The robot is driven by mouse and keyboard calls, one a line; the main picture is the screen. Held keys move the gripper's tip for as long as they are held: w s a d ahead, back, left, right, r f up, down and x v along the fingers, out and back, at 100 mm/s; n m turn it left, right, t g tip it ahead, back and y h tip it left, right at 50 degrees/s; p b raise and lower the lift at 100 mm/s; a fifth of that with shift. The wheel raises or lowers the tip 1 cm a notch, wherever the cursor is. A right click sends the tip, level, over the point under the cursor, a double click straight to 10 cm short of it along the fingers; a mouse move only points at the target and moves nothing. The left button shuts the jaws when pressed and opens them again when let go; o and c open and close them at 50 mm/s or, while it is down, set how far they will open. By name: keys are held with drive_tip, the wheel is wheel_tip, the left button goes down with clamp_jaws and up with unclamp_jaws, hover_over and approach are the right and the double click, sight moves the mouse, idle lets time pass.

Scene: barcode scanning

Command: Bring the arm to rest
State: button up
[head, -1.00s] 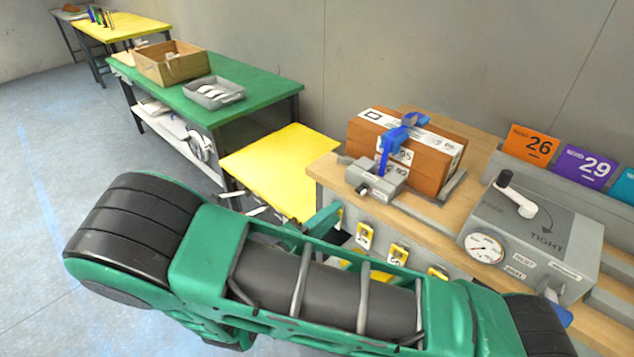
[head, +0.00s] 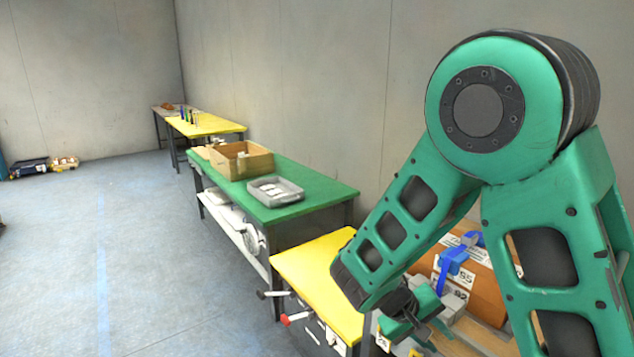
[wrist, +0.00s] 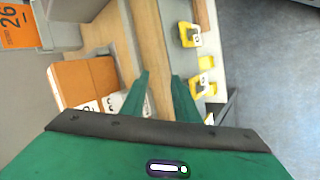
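My arm stands folded at the right of the head view, its elbow raised high. My gripper (head: 422,316) hangs low in front of the wooden bench. In the wrist view the gripper (wrist: 160,82) shows two green fingers held apart with nothing between them. Beyond the fingers are the bench's wooden top and its front edge. An orange-brown box (head: 485,280) with white labels and a blue strap tool (head: 455,268) sits on the bench, partly hidden behind my arm. The box also shows at the left of the wrist view (wrist: 82,80).
A yellow table (head: 318,270) stands left of my gripper, with tool handles at its front. Beyond it, a green table (head: 310,195) bears a wooden crate (head: 240,165) and a grey tray (head: 275,198). Yellow tags (wrist: 190,35) hang on the bench front.

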drive_tip(key=s+d+r+m+t+y, duration=0.15)
drive_tip(key=s+r+y, duration=0.25)
drive_tip(key=r, duration=0.4)
drive_tip(key=s+d+r+m+t+y, duration=0.1)
drive_tip(key=s+d+r+y, duration=0.2)
drive_tip(key=r, duration=0.5)
drive_tip(key=s+d+f+m+g, duration=0.1)
drive_tip(key=s+d+m+g, duration=0.1)
drive_tip(key=s, duration=0.6)
drive_tip(key=s+d+f+m+g+y, duration=0.1)
drive_tip(key=s+d+m+g, duration=0.1)
drive_tip(key=s+d+m, duration=0.2)
drive_tip(key=s+d, duration=0.3)
drive_tip(key=s, duration=0.1)
drive_tip(key=shift+s+d+f, duration=0.15)
drive_tip(key=shift+d+f, duration=0.1)
drive_tip(key=shift+d, duration=0.05)
